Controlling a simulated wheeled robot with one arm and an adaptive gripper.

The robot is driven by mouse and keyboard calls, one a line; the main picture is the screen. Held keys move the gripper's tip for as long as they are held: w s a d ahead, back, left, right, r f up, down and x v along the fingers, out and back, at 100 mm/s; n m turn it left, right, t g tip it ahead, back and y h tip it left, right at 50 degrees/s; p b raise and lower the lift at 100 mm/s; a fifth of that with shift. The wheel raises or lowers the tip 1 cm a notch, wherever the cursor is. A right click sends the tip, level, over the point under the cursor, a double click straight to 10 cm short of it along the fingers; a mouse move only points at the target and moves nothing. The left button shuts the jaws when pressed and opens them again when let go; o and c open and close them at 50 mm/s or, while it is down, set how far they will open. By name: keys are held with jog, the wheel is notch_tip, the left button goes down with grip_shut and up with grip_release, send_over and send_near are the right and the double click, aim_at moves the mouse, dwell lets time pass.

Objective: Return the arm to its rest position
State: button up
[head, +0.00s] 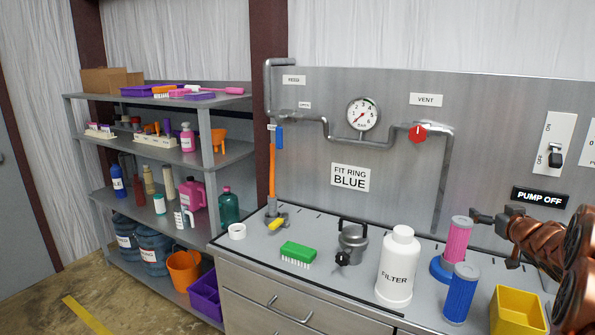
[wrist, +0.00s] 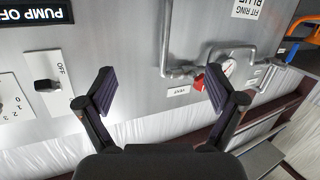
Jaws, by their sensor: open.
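My gripper (head: 482,216) is at the right of the head view, on my copper-coloured arm. It is raised in front of the grey wall panel, above the right part of the counter (head: 325,275). In the wrist view my gripper (wrist: 171,95) has its two dark fingers spread wide apart. Nothing is between them. Beyond the fingers the wrist view shows the panel upside down, with the PUMP OFF sign (wrist: 35,14) and the switch (wrist: 46,85).
A pink cylinder (head: 458,240) with a blue ring at its base, a blue cylinder (head: 461,293), a yellow bin (head: 518,312) and a white FILTER bottle (head: 397,265) stand on the counter below. A green brush (head: 298,252) and metal pot (head: 352,243) are further left. Loaded shelves (head: 170,155) stand left.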

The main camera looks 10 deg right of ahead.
jog(key=s+a+f+m+g, duration=0.1)
jog(key=s+a+f+g, duration=0.35)
jog(key=s+a, duration=0.5)
jog(key=s+a+f+m+g, duration=0.1)
jog(key=s+a+f+g, duration=0.45)
jog(key=a, duration=0.75)
jog(key=s+a+f+n+g+y, duration=0.1)
jog(key=s+a+f+g, duration=0.1)
jog(key=s+a, duration=0.8)
jog(key=s+a+f+n+g+y, duration=0.2)
jog(key=s+a+g, duration=0.3)
jog(key=s, duration=1.2)
jog(key=a, duration=0.4)
jog(key=shift+a+y, duration=0.3)
jog(key=shift+a, duration=0.1)
jog(key=shift+d, duration=0.15)
